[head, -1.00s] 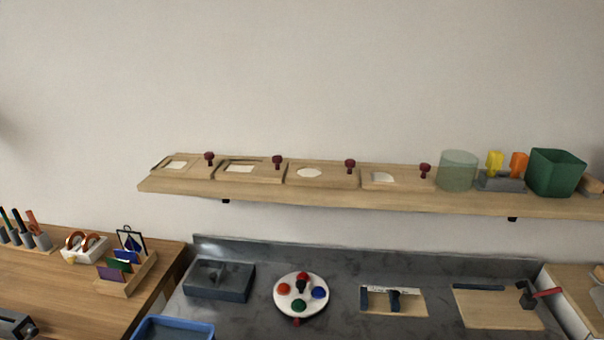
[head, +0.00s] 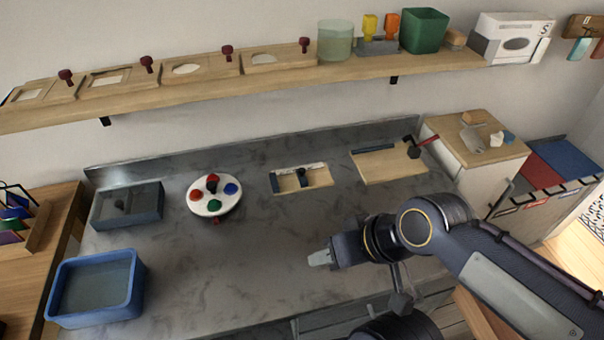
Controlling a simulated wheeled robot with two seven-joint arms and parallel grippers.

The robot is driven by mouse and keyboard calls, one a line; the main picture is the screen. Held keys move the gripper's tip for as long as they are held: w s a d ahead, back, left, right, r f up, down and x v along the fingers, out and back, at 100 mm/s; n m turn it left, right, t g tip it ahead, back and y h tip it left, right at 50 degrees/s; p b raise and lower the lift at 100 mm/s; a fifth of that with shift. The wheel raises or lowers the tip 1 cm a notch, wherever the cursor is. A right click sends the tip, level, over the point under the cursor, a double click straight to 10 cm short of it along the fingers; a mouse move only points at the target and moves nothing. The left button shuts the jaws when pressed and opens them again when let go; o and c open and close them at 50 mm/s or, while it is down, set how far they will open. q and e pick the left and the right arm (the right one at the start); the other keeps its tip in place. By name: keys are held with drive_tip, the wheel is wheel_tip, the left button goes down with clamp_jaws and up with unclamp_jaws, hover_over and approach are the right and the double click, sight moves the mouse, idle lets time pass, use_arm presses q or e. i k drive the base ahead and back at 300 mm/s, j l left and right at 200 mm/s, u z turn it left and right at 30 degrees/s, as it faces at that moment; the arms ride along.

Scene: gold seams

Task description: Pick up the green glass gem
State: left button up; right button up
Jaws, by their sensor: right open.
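The green glass gem (head: 214,204) sits at the front of a round white dish (head: 236,206) on the grey counter. My right gripper (head: 318,258) is over the counter, to the right of and nearer than the dish. It is open, apart from the gem, and nothing shows between its fingers. My left gripper is not in view.
A blue basin (head: 137,285) stands at the counter's front left, and a dark box (head: 154,208) is behind it. Two wooden boards, one (head: 318,179) near the middle, lie right of the dish. A wooden shelf (head: 200,93) runs above. The counter between dish and gripper is clear.

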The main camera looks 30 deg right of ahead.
sight(213, 203)
drive_tip(key=i+j, duration=0.1)
drive_tip(key=j, duration=1.2)
drive_tip(key=i+z, duration=0.05)
